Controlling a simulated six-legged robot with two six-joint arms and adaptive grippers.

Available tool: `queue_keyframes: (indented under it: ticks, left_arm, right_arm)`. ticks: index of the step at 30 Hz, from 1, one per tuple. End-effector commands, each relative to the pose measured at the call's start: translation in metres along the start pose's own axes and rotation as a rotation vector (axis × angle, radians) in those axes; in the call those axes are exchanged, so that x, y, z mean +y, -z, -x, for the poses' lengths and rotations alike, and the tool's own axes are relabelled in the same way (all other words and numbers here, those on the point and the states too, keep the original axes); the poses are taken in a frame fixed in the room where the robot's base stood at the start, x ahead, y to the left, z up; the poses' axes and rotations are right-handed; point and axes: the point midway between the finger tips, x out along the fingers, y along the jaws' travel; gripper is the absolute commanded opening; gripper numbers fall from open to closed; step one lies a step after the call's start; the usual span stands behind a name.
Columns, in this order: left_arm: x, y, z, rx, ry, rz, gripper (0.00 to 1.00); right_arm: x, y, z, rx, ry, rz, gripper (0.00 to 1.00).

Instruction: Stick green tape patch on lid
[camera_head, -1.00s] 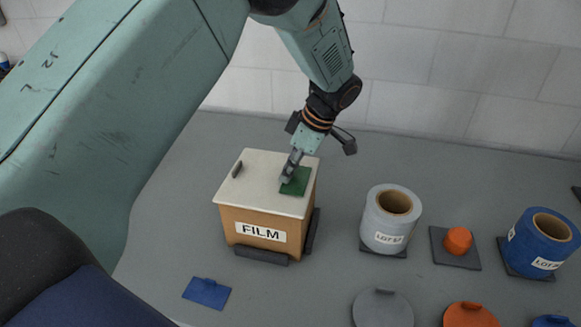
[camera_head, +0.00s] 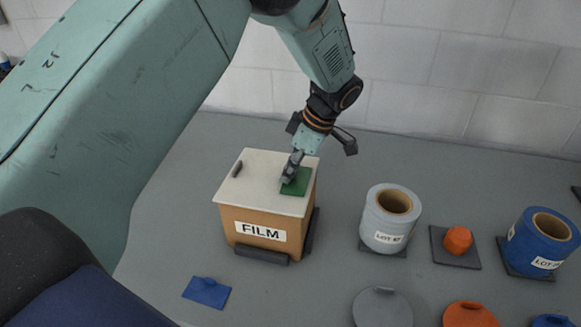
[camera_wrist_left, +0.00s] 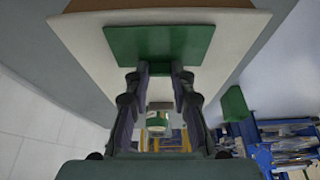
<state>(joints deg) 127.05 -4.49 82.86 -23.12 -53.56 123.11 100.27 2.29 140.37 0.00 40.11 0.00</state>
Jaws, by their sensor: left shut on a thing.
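The green tape patch (camera_head: 296,183) lies flat against the white lid (camera_head: 240,194) of the brown FILM box (camera_head: 232,218), near the lid's right edge. My left gripper (camera_head: 289,178) is over the patch from above, shut on its small raised part. In the left wrist view the patch (camera_wrist_left: 160,44) shows as a dark green rectangle against the pale lid (camera_wrist_left: 90,35), just beyond the fingertips (camera_wrist_left: 158,70). The fingers hide part of the patch in the head view. My right gripper is not in view.
To the right stand a grey roll (camera_head: 380,225), an orange knob-like piece (camera_head: 458,240) on a dark pad, and a blue roll (camera_head: 530,245). Round pieces lie at the front edge.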

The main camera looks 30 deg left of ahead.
Motion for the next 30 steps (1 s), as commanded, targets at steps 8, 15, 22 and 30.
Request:
queue_keyframes:
  ticks: [8,15,22,30]
  left_arm:
    - [0.0,-0.0007,-0.0016,0.0,0.0,0.0,0.11]
    - [-0.0001,-0.0017,-0.0041,0.0,0.0,0.0,0.11]
    - [-0.0006,-0.0022,-0.0052,0.0,0.002,0.0,0.11]
    - [-0.0011,-0.0024,-0.0059,0.0,0.004,-0.001,0.11]
  right_arm:
    - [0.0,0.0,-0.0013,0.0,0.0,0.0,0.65]
    - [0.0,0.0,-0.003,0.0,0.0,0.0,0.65]
    - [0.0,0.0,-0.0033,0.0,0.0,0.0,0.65]
    - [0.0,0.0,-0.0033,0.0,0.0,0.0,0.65]
